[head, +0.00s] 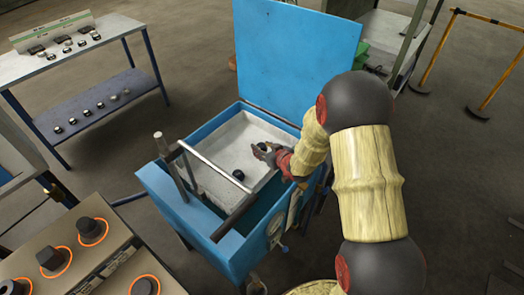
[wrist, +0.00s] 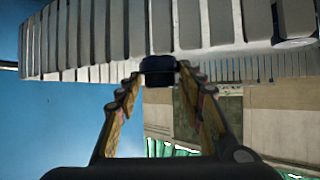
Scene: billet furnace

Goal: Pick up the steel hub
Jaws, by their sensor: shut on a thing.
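My gripper (head: 263,151) reaches over the pale tray (head: 216,140) inside the blue open-lidded tank. In the wrist view my gripper (wrist: 160,76) is shut on a small dark round piece, which looks like the steel hub (wrist: 159,66), held between the fingertips. In the head view the held piece is mostly hidden by the fingers. Another small dark round piece (head: 238,175) lies in the tray, just left of and below my gripper. I cannot tell from the head view how far the held piece is above the tray.
The blue tank's raised lid (head: 295,60) stands behind the tray. A metal bar (head: 217,167) crosses the tank's front left. A panel with dark knobs (head: 92,227) is at the lower left. A blue-legged table (head: 75,60) with small parts stands at the upper left.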

